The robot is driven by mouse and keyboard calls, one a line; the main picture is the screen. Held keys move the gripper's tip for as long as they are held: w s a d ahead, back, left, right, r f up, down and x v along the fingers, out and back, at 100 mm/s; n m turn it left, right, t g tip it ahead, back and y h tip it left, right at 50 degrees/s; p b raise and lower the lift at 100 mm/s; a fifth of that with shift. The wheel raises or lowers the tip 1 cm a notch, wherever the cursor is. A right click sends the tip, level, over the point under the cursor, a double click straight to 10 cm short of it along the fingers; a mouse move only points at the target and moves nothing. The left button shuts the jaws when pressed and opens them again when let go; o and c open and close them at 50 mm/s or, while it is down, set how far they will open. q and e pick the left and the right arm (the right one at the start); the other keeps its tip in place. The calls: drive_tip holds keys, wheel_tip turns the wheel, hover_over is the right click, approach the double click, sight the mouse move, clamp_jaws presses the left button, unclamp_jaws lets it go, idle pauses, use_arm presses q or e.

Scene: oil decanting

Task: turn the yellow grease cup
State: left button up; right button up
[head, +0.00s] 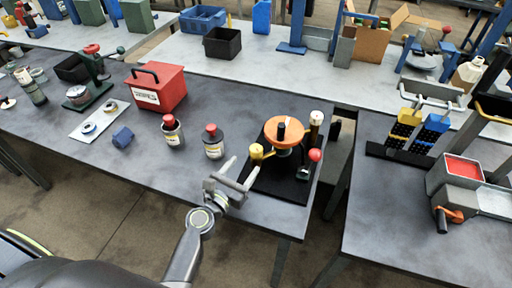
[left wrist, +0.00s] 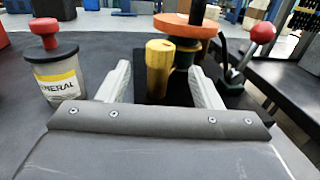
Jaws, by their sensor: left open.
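The yellow grease cup (head: 257,151) sits on the front left side of a machine with an orange disc (head: 284,130) on a black base plate (head: 291,187). My left gripper (head: 240,172) is open just in front of the cup in the head view. In the left wrist view the yellow cup (left wrist: 159,68) stands upright between the two open fingers (left wrist: 162,82), with a gap on each side. Its lower part is partly hidden by the gripper body. My right gripper is not in view.
A red-capped bottle (head: 213,142) stands left of the gripper, with another bottle (head: 172,131) further left. A red-knobbed lever (head: 315,156) rises right of the machine. A red box (head: 158,88) sits behind. The table's front edge is close to the gripper.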

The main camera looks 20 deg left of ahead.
sight(253, 155)
use_arm(q)
drive_tip(key=w, duration=0.2)
drive_tip(key=w+d, duration=0.1)
drive_tip(key=w, duration=0.5)
drive_tip(key=shift+w+d, duration=0.15)
drive_tip(key=shift+d, duration=0.2)
drive_tip(key=c, duration=1)
